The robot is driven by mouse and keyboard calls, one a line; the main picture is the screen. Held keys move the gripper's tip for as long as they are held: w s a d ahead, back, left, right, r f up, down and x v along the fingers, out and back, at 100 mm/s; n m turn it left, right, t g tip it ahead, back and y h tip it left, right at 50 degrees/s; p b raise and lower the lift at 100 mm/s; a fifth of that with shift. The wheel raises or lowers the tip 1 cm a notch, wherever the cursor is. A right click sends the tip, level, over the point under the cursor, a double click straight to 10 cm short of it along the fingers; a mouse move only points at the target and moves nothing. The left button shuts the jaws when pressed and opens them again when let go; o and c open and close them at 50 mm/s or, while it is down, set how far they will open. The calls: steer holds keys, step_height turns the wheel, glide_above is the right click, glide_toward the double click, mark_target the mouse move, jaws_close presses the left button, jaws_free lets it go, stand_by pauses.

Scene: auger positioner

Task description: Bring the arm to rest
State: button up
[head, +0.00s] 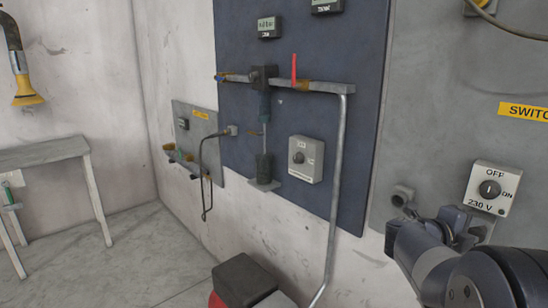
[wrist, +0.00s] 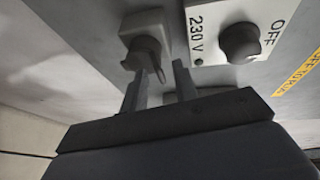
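My arm (head: 440,262) reaches in from the lower right in the head view, close to the grey wall panel. In the wrist view my gripper (wrist: 163,70) is open, with a clear gap between its two upright fingers. The fingertips are just below a grey socket-like fitting (wrist: 141,28), and I see nothing held between them. I cannot tell whether a finger touches the fitting. The fitting also shows in the head view (head: 402,195), just above my arm.
A 230 V switch box (head: 493,188) with a round knob is close to my gripper. A blue panel (head: 350,120) carries pipes, a red-handled valve (head: 294,68) and a grey switch box (head: 305,159).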

steer(key=shift+r+p, duration=0.15)
steer(key=shift+p, duration=0.25)
steer(key=v, duration=1)
steer(key=x, duration=1)
steer(key=shift+d, duration=0.1)
steer(key=b, duration=0.2)
steer(key=f+b, duration=0.1)
steer(key=b, duration=0.1)
steer(key=shift+s+a+h, duration=0.1)
steer(key=shift+a+h, duration=0.1)
steer(key=shift+h, duration=0.1)
steer(key=h+b, duration=0.1)
steer(key=b, duration=0.2)
steer(key=f+m+b, duration=0.1)
steer(key=b, duration=0.3)
steer(key=shift+s+a+t+h, duration=0.3)
steer(key=shift+a+t+h, duration=0.05)
steer(key=shift+t+h, duration=0.05)
